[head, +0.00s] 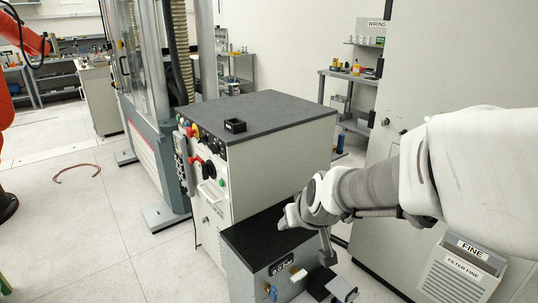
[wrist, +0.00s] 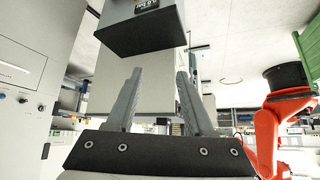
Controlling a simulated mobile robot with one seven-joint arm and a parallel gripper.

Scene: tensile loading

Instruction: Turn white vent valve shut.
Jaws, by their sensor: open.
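A small white lever (head: 298,274), which looks like the vent valve, sits on the front of a low black-topped unit (head: 262,236) in the head view. It stands just right of and below a display label. My gripper (head: 336,286) hangs at the end of my bent arm, to the right of the lever and apart from it. In the wrist view my gripper (wrist: 160,78) is open and empty, its two grey fingers spread. The white lever cannot be made out in the wrist view.
A blue part (head: 271,292) sits below the label on the same unit. A grey box (head: 465,265) marked FINE is at right. The floor at left is mostly clear.

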